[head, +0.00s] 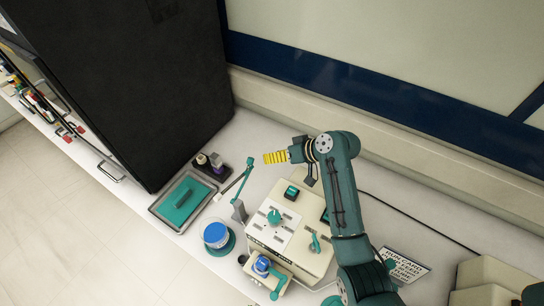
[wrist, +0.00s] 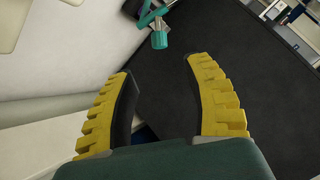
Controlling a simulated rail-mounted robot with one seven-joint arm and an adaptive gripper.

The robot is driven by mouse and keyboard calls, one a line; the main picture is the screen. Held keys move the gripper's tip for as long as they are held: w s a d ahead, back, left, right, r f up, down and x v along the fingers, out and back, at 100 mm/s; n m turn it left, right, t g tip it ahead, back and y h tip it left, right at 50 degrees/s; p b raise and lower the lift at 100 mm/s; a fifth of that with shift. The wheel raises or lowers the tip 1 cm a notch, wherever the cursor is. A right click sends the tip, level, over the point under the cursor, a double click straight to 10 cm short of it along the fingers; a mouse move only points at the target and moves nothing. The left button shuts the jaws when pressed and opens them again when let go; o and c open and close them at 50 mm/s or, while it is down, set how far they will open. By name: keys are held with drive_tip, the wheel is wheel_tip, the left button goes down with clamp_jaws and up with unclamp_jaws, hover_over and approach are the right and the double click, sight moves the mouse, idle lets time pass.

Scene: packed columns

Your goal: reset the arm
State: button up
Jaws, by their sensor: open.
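My arm rises from the lower right of the head view and bends over the bench. My gripper (head: 268,158) has yellow ribbed fingers and points left above the bench. In the wrist view my gripper (wrist: 158,85) has its two fingers spread apart with nothing between them. A dark cabinet side (wrist: 240,85) shows beyond the fingertips.
A cream machine (head: 290,232) with teal knobs stands below my gripper. A teal jointed stand (head: 240,210) is close to its left. A wall runs behind.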

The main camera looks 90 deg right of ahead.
idle(0.4)
drive_tip(key=w+a+r+n+t+y, duration=0.1)
drive_tip(key=w+a+r+n+y, duration=0.15)
drive_tip(key=w+a, duration=0.65)
drive_tip(key=w+a+r+n+y, duration=0.15)
drive_tip(key=w+a+n, duration=0.35)
drive_tip(key=w, duration=0.8)
drive_tip(key=w+a+r+n+t+y, duration=0.1)
drive_tip(key=w+a+r+n, duration=0.1)
drive_tip(key=w+a+r, duration=0.5)
drive_tip(key=w+a+r+n+t, duration=0.15)
drive_tip(key=a+r, duration=0.35)
drive_tip(key=a, duration=0.6)
drive_tip(key=w+a+r+n+t+y, duration=0.1)
drive_tip(key=w+a+r+n+t, duration=0.15)
drive_tip(key=a+r, duration=0.5)
drive_tip(key=s+a+r+t, duration=0.2)
drive_tip(key=s+a+r, duration=0.1)
drive_tip(key=a+r, duration=0.4)
drive_tip(key=s+d+r+m+t+h+p, duration=0.1)
drive_tip(key=s+d+r+m+t+h, duration=0.25)
drive_tip(key=s+r, duration=0.6)
wheel_tip(320, 180, up, 18)
drive_tip(key=w+n+p, duration=0.1)
drive_tip(key=p, duration=1.5)
drive_tip(key=shift+w+d+f+t, duration=0.15)
drive_tip(key=shift+w+d+t, duration=0.1)
drive_tip(key=shift+w+t, duration=0.15)
